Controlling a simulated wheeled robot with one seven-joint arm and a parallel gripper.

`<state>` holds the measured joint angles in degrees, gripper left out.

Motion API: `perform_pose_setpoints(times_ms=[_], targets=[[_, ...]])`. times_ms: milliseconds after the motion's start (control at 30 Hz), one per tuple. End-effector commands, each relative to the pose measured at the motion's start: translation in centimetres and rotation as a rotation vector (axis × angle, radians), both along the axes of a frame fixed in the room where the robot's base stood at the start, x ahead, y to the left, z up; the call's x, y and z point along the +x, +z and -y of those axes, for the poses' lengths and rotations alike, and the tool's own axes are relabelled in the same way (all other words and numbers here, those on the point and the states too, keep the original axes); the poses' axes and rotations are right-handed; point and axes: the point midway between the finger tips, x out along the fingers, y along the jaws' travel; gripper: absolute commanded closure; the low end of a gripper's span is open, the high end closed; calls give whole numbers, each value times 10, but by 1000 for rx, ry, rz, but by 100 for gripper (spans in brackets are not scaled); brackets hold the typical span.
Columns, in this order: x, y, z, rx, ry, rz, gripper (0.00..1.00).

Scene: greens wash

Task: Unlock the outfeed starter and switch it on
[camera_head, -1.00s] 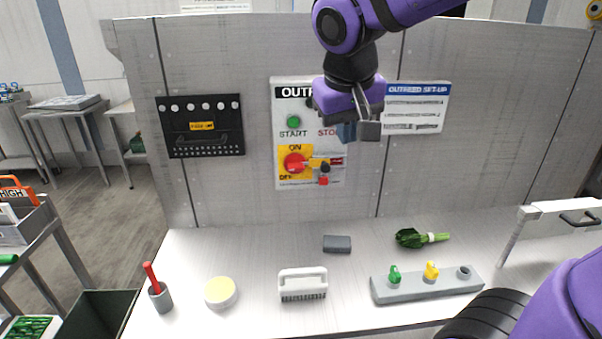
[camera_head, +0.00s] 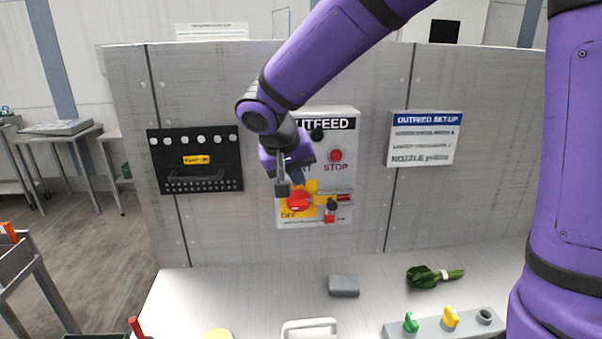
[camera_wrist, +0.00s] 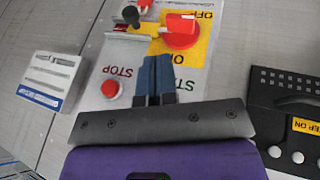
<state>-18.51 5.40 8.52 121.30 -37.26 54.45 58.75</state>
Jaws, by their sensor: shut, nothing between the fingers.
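The outfeed starter (camera_head: 341,121) is a pale panel on the upright grey wall. Its red rotary switch (camera_head: 298,203) sits on a yellow plate marked OFF; it also shows in the wrist view (camera_wrist: 181,32). Beside the switch are a metal bar (camera_wrist: 128,37), a black knob (camera_head: 331,204) and a red piece (camera_head: 329,218) below the knob. The red STOP button (camera_head: 336,155) is at upper right. My gripper (camera_head: 284,188) is shut and empty before the panel's left part, near the switch. In the wrist view its blue fingertips (camera_wrist: 157,72) point toward the yellow plate. Contact cannot be told.
A black board (camera_head: 195,176) hangs to the left and a set-up card (camera_head: 425,138) to the right. On the bench are a grey block (camera_head: 343,286), a bunch of greens (camera_head: 433,276) and a holder with a green key (camera_head: 410,322) and a yellow key (camera_head: 451,316).

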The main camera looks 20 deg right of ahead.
Motion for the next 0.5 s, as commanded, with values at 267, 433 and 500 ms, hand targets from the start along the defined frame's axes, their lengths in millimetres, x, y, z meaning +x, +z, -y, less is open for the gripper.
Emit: perform_pose_setpoints(times_ms=[267,433,500], targets=[[15,-48,22,-1,-1,-4,100],[18,-66,40,0,-4,-2,100],[17,-70,48,0,-3,-2,100]])
